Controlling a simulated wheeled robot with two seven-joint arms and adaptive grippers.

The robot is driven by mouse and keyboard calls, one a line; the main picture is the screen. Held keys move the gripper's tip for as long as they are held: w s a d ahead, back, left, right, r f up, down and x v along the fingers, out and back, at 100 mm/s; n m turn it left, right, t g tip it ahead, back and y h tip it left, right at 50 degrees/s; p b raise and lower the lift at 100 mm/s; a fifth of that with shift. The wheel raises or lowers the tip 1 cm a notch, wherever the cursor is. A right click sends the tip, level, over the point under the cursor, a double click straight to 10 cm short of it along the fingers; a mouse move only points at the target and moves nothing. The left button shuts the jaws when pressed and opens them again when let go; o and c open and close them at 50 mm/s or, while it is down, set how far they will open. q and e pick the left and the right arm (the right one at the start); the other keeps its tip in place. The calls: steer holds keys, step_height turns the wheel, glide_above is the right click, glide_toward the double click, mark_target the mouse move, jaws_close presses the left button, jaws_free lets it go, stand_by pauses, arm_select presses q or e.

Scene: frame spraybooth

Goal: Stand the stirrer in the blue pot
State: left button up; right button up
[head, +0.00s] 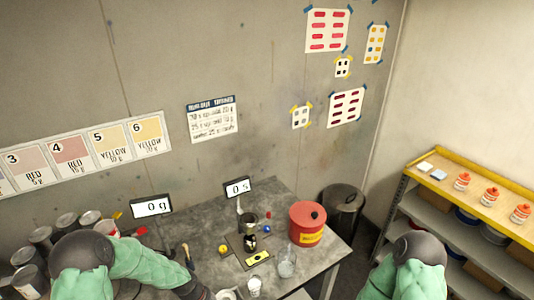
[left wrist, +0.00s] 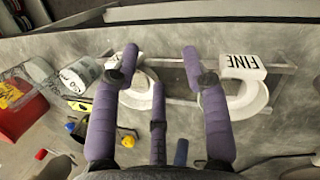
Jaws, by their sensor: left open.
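I cannot clearly make out the stirrer or the blue pot. In the left wrist view a small blue upright shape (left wrist: 181,152) shows low in the middle, beside a finger. I cannot tell whether it is the pot. In the head view a small blue spot (head: 266,228) lies by the red can. The right gripper is out of view.
The red can (head: 307,224) stands at the table's right, with a glass beaker (head: 286,265) in front. A black device (head: 248,225) and a brush (head: 187,254) are left of it. Grey tins (head: 40,238) crowd the left. A shelf (head: 460,185) stands at right.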

arm_select(q)
steer(key=s+d+f+m, duration=0.3)
steer(key=s+d+m, duration=0.1)
steer(key=s, duration=0.4)
steer(key=s+d+f+m, duration=0.3)
steer(key=s+d+m, duration=0.1)
steer(key=s, duration=0.5)
step_height(320, 180, down, 19)
steer(key=b, duration=1.9)
steer(key=shift+w+a+f+h, duration=0.15)
steer(key=shift+w+f+h, duration=0.05)
steer(key=shift+w+h, duration=0.2)
